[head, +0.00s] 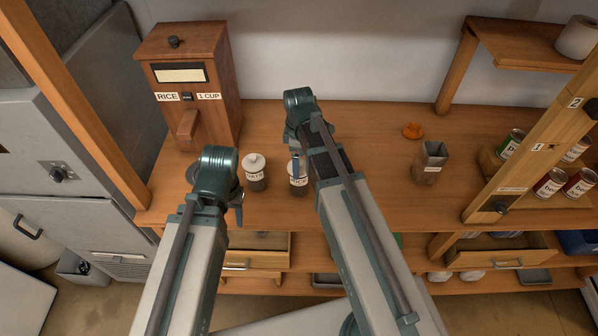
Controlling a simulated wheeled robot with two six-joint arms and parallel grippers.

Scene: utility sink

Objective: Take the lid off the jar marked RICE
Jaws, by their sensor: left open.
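The small jar marked RICE (298,183) stands on the wooden counter at the middle of the head view. Its top is largely hidden behind the end of my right arm, so I cannot tell how its lid sits. My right gripper (297,155) hangs right over or in front of this jar; its fingertips are not clear. My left gripper (237,203) is open, low at the end of the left arm, to the left of the jars, and mostly hidden by its own wrist. I see nothing held in it.
A similar jar with a pale knobbed lid (254,162) stands just left of the RICE jar. A wooden RICE dispenser (190,80) stands at the back left. The back middle counter is clear.

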